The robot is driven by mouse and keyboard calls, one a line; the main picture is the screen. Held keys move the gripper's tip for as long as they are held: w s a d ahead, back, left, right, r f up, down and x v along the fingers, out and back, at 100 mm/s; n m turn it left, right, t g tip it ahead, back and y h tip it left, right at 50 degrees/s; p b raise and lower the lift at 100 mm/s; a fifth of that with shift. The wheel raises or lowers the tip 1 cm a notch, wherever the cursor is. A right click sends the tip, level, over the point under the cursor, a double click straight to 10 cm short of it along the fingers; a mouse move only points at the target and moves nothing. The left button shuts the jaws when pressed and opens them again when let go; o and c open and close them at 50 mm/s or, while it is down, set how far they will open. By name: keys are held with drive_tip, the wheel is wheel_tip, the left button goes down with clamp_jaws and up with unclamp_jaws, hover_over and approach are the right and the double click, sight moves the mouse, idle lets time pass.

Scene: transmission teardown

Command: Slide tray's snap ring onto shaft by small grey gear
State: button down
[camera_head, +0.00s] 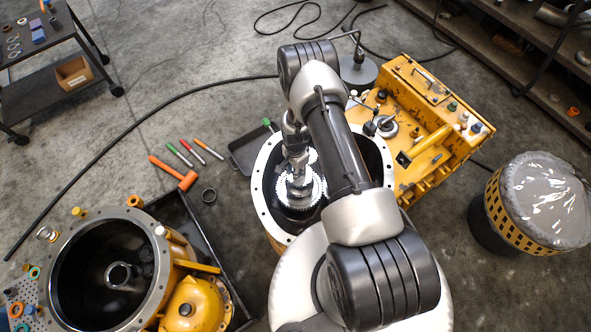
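A stack of bright grey gears (302,192) stands on a shaft inside the round yellow-and-white housing (262,196) in the middle. Which gear is the small grey one is hard to tell. My gripper (297,172) points down into this housing, over or beside the gears. Its fingertips blend with the grey metal, so I cannot tell whether they are open or hold a ring. A black tray (240,152) lies on the floor left of the housing, partly hidden by it. I cannot make out a snap ring in it.
An open yellow casing (62,268) stands lower left, beside small rings on a perforated plate (22,291). A yellow gearbox block (432,115) and a drum (543,200) stand right.

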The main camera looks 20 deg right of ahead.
drive_tip(key=c, duration=1.4)
unclamp_jaws()
drive_tip(key=shift+f, duration=0.1)
drive_tip(key=shift+o, duration=0.5)
drive_tip(key=o, duration=0.4)
wheel_tip(320, 180, up, 8)
drive_tip(key=p, duration=0.5)
